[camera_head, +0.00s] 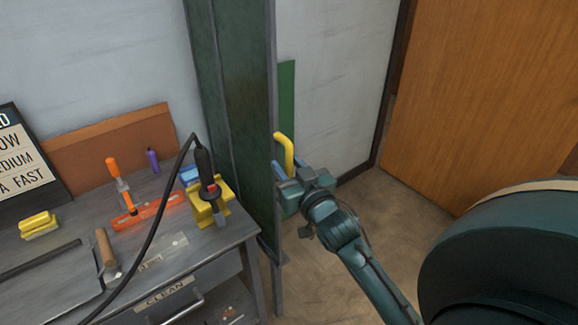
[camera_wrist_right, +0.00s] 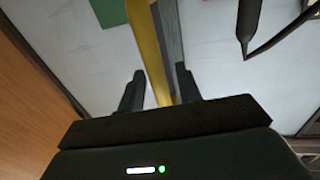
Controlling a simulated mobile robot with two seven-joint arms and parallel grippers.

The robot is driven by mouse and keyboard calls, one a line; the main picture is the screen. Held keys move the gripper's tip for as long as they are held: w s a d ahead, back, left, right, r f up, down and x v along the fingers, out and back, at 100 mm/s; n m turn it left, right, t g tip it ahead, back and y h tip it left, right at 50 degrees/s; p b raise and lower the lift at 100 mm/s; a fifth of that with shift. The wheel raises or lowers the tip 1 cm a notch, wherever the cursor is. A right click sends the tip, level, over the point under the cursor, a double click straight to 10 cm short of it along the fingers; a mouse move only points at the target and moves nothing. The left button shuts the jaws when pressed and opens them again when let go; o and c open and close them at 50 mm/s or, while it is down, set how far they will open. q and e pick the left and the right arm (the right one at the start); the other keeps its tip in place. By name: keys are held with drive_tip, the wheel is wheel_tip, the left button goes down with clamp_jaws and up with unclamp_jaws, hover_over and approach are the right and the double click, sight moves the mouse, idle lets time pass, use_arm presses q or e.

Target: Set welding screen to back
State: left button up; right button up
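The welding screen (camera_head: 236,110) is a tall dark green panel standing beside the right end of the workbench. A yellow handle (camera_head: 285,150) sticks out on its right side. My right gripper (camera_head: 288,173) is at this handle. In the right wrist view the yellow handle (camera_wrist_right: 148,45) runs down between the two spread fingers (camera_wrist_right: 159,88), with small gaps showing on both sides. The screen's grey edge (camera_wrist_right: 171,45) shows just behind it. The right gripper looks open around the handle. My left gripper is in neither view.
The grey workbench (camera_head: 215,245) at left carries a soldering-iron-like tool (camera_head: 206,170) with a black cable, a yellow holder, an orange clamp (camera_head: 140,212) and a hammer. A lettered sign (camera_head: 20,155) stands behind. A wooden door (camera_head: 490,90) is at right. The floor (camera_head: 400,220) between is clear.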

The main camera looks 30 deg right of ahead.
drive_tip(key=shift+c, duration=0.2)
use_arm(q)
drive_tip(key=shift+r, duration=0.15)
use_arm(e)
clamp_jaws()
drive_tip(key=shift+w, duration=0.1)
